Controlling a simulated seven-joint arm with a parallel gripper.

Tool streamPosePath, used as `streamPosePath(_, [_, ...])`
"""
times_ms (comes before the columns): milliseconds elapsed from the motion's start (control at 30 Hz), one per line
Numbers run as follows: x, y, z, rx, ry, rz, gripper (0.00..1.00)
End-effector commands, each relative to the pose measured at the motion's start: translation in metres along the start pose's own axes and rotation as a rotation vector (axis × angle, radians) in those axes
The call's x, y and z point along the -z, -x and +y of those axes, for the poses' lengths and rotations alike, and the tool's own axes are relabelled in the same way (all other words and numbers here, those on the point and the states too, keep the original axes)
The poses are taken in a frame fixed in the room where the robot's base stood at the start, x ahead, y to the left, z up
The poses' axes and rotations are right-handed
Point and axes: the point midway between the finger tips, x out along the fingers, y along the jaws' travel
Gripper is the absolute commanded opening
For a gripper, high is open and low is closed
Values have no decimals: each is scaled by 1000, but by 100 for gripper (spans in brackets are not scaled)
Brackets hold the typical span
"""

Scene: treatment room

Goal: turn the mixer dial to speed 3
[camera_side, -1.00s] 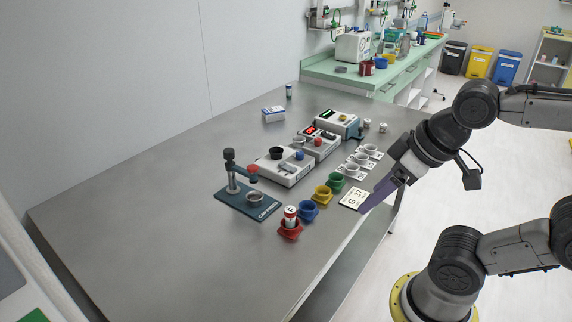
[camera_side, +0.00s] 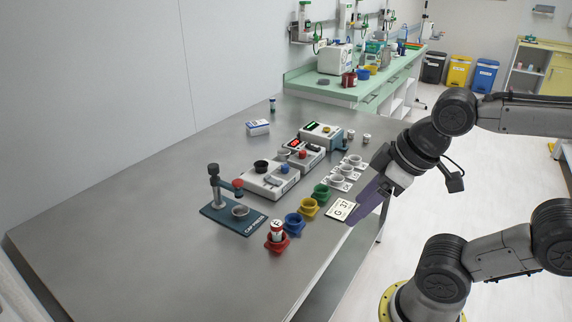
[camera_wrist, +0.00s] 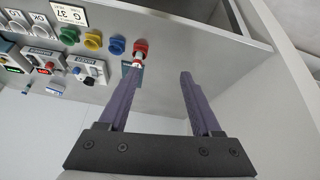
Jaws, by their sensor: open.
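The mixer (camera_side: 268,184) looks to be the white machine with a black cup (camera_side: 261,166) on top, standing mid-table. A small blue knob (camera_side: 284,169), probably its dial, sits on it; its setting is too small to read. In the wrist view the machine (camera_wrist: 88,64) is at upper left, with the blue knob (camera_wrist: 76,72) on it. My gripper (camera_side: 352,218) is near the table's front edge, beside the G 37 card, apart from the mixer. In the wrist view its purple fingers (camera_wrist: 160,75) are apart with nothing between them.
Red (camera_side: 277,243), blue (camera_side: 294,224), yellow (camera_side: 309,207) and green (camera_side: 321,192) cups line the front, between gripper and mixer. The red one holds a bottle. The cap press (camera_side: 232,214) stands left; other machines (camera_side: 302,154) stand behind. The table's left part is clear.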

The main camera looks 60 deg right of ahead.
Motion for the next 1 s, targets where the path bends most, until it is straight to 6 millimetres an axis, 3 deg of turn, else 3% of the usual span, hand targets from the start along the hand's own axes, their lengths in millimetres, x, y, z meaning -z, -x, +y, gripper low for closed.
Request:
streamPosePath(200, [60,32,0,30,233,70,66])
streamPosePath(467, [152,39,27,49,408,75,66])
streamPosePath(600, [204,24,62,59,471,66,66])
streamPosePath(733, [243,0,104,71,505,56,66])
streamPosePath(900, [275,-46,172,88,510,38,66])
streamPosePath(1000, [281,-78,217,100,487,24,66])
